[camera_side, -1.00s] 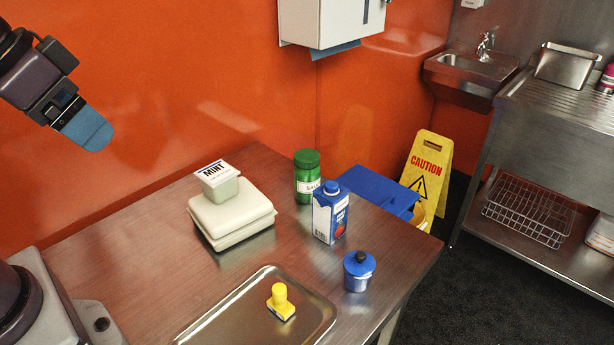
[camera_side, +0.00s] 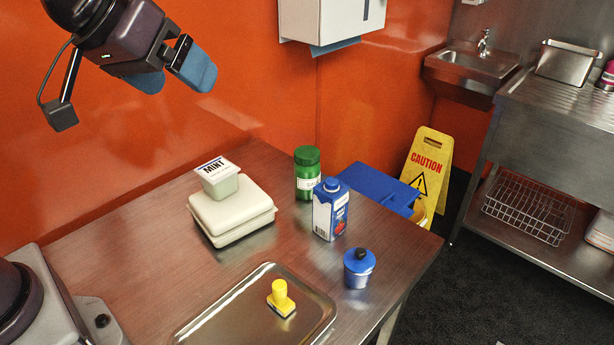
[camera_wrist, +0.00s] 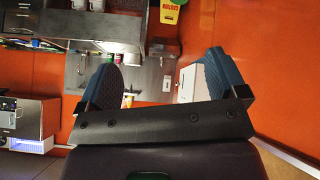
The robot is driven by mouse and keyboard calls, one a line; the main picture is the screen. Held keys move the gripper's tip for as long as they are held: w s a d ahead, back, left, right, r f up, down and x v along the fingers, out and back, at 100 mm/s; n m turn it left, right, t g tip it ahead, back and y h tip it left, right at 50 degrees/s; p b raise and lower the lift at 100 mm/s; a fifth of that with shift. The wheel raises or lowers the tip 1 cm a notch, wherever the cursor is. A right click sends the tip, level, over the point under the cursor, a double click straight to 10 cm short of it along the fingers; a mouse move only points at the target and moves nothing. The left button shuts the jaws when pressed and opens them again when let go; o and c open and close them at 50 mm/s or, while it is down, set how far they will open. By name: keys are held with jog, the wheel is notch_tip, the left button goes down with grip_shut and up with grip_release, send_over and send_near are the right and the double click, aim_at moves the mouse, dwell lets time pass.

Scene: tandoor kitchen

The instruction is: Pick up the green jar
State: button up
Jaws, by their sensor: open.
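The green jar (camera_side: 307,174) stands upright on the steel table, with a green lid and a white label. It is behind and left of a blue and white carton (camera_side: 330,210), which covers a little of its lower right. My gripper (camera_side: 178,84) is open and empty, high above the table at the upper left, well apart from the jar. In the wrist view my two blue fingers (camera_wrist: 160,78) are spread wide with nothing held between them. I cannot make out the jar in the wrist view.
A mint tub (camera_side: 217,178) sits on stacked pale boxes (camera_side: 232,219) left of the jar. A blue pot (camera_side: 359,268) stands in front of the carton. A metal tray (camera_side: 240,310) holds a yellow stamp (camera_side: 281,298). A blue bin (camera_side: 375,186) and caution sign (camera_side: 428,165) stand beyond the table.

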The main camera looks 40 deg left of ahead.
jog(key=w+d+f+n+t+h, duration=0.2)
jog(key=w+d+f+n+t, duration=0.15)
jog(key=w+n, duration=0.3)
jog(key=w+d+f+n+t+h, duration=0.1)
jog(key=w+d+f+n+t, duration=0.1)
jog(key=w+d+n, duration=0.5)
jog(key=w+a+r+n+t+y, duration=0.2)
jog(key=a+r+n+y, duration=0.2)
jog(key=a+n, duration=0.5)
jog(key=w+a+r+n+t+y, duration=0.2)
jog(key=a+r+n+y, duration=0.2)
jog(key=n, duration=0.9)
send_near(300, 159)
jog(key=shift+n+y, duration=0.25)
jog(key=shift+y, duration=0.15)
jog(key=x, duration=0.7)
jog(key=shift+w+d+f, duration=0.1)
jog(key=shift+f, duration=0.05)
jog(key=shift+d+x, duration=0.2)
jog(key=shift+x, duration=2.75)
jog(key=shift+w, duration=0.1)
